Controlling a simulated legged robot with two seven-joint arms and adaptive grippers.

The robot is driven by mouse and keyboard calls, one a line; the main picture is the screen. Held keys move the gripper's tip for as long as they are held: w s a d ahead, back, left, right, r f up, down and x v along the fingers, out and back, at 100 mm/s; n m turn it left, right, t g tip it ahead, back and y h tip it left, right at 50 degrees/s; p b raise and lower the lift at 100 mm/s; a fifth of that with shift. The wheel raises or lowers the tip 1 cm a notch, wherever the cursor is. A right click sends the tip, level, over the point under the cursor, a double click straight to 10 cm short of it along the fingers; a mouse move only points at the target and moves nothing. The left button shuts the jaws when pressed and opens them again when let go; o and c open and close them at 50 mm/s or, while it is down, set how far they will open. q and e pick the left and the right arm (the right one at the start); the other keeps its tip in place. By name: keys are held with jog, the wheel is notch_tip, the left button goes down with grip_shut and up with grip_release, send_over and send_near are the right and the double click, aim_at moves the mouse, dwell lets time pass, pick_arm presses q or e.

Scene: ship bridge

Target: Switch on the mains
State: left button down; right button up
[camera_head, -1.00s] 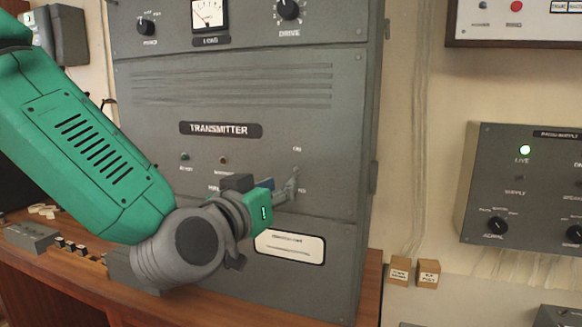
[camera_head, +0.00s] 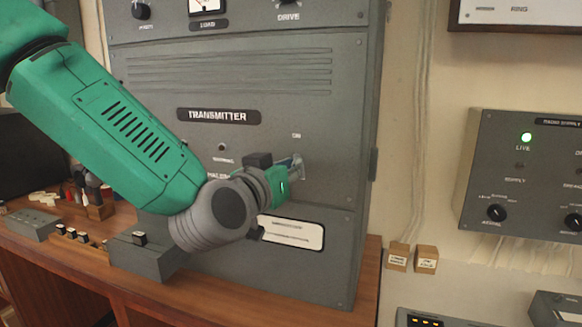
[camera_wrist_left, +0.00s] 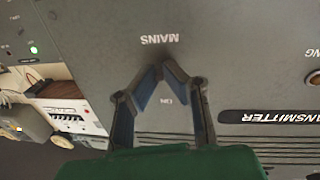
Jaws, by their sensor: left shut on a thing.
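The transmitter (camera_head: 240,90) is a tall grey cabinet with a dark name plate. Its mains switch is hidden at my fingertips. The MAINS label (camera_wrist_left: 160,39) shows upside down in the left wrist view, just beyond the fingertips. The ON label (camera_head: 297,135) sits just above the fingertips in the head view and between the fingers in the wrist view. My left gripper (camera_head: 297,166) is at the lower right of the panel. In the wrist view its two fingers (camera_wrist_left: 161,72) converge to a point against the panel, shut on the switch. My right gripper is out of view.
A radio supply box (camera_head: 530,175) with a lit green LIVE lamp (camera_head: 526,137) hangs on the right wall. A wooden desk (camera_head: 250,300) runs under the cabinet, with a grey key unit (camera_head: 150,262) at left.

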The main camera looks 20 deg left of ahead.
pick_arm(q)
jog(key=shift+w+r+n+g+y+p, duration=0.15)
jog(key=shift+r+g+p, duration=0.3)
jog(key=shift+g+p, duration=1.25)
jog(key=shift+r+n+g+y+p, duration=0.15)
jog(key=shift+r+g+p, duration=0.3)
jog(key=shift+g+p, duration=1.15)
jog(key=shift+w+r+n+g+y+p, duration=0.15)
jog(key=shift+r+g+p, duration=0.3)
jog(key=shift+g+p, duration=1.25)
jog(key=shift+r+p, duration=0.1)
jog(key=shift+p, duration=0.25)
jog(key=c, duration=1.7)
grip_release()
jog(key=shift+s, duration=0.1)
